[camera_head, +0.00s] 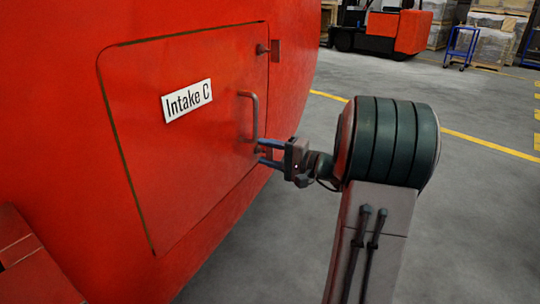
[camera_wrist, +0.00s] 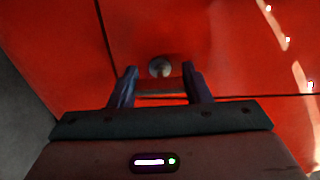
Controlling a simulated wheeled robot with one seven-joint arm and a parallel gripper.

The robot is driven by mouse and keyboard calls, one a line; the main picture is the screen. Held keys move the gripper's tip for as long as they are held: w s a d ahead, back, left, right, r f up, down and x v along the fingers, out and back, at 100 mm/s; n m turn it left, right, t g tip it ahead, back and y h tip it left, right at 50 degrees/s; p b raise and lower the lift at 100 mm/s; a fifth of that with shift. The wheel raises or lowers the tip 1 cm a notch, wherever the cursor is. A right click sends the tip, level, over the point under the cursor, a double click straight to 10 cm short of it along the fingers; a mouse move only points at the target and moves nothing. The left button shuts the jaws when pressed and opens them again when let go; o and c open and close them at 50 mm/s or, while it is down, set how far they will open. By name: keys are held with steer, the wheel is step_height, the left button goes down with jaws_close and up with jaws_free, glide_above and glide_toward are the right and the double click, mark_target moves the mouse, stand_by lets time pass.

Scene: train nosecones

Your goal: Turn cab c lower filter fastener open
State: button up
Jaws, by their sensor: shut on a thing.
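The lower filter fastener (camera_wrist: 160,66) is a small round metallic knob on the red Intake C panel (camera_head: 190,170). In the wrist view it sits between the tips of my gripper's two dark fingers (camera_wrist: 159,70). In the head view my gripper (camera_head: 261,151) reaches the panel's lower right edge, just below the grab handle, with its blue-grey fingers pointing left at the panel. It is shut on the fastener. The fingers mostly hide the fastener there, so its turn angle cannot be told.
A bent grab handle (camera_head: 254,115) sticks out just above my gripper. An upper fastener (camera_head: 262,49) sits near the panel's top right corner. The "Intake C" label (camera_head: 187,101) is left of the handle. Open grey floor lies to the right; a forklift (camera_head: 385,30) and pallets stand far back.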

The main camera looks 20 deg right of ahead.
steer(key=shift+d+r, duration=0.15)
steer(key=shift+d, duration=0.05)
steer(key=o, duration=1)
steer(key=p+v, duration=0.3)
steer(key=v, duration=1)
steer(key=shift+s+d+p, duration=0.15)
steer(key=shift+s+p, duration=0.15)
steer(key=shift+s, duration=0.05)
